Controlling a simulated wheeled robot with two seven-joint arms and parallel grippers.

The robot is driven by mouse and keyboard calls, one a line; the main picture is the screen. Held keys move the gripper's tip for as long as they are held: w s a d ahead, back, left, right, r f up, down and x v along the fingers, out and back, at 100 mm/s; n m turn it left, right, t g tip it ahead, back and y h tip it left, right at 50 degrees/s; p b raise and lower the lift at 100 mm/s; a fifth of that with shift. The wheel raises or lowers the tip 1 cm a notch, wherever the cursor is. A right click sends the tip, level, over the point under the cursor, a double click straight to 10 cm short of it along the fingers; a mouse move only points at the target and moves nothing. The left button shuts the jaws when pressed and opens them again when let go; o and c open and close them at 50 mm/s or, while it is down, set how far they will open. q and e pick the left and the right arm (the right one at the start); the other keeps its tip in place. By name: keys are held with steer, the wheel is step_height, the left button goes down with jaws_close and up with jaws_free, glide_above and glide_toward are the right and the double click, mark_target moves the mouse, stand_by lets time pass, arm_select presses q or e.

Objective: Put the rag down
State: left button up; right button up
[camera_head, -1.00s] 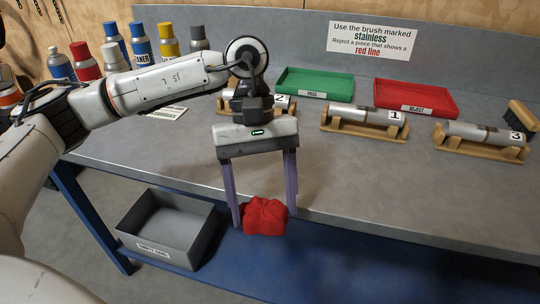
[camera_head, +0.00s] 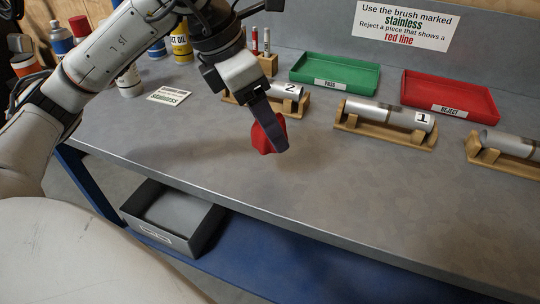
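The red rag (camera_head: 262,138) is a crumpled bundle at the fingertips of my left gripper (camera_head: 272,140), in the head view. The gripper's purple fingers are seen nearly edge-on, with one finger in front of the rag and the other largely hidden. The rag hangs over the workbench (camera_head: 215,165), in front of the rack with the tube marked 2 (camera_head: 286,92). It appears held above the surface, though the exact gap is hard to judge. My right gripper does not show.
A green PASS tray (camera_head: 335,84) and a red REJECT tray (camera_head: 449,106) stand at the back. A tube marked 1 (camera_head: 385,115) rests in a wooden rack. A grey bin (camera_head: 172,236) is on the lower blue shelf. The bench's front area is clear. Several bottles stand back left.

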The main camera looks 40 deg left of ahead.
mark_target(253, 130)
arm_select(q)
step_height(253, 130, down, 7)
steer(key=shift+f+b, duration=0.15)
steer(key=shift+b, duration=0.2)
steer(key=o, duration=0.9)
steer(key=shift+o, duration=0.2)
steer(key=p+v, duration=0.1)
steer(key=v, duration=1.1)
steer(key=shift+w, duration=0.15)
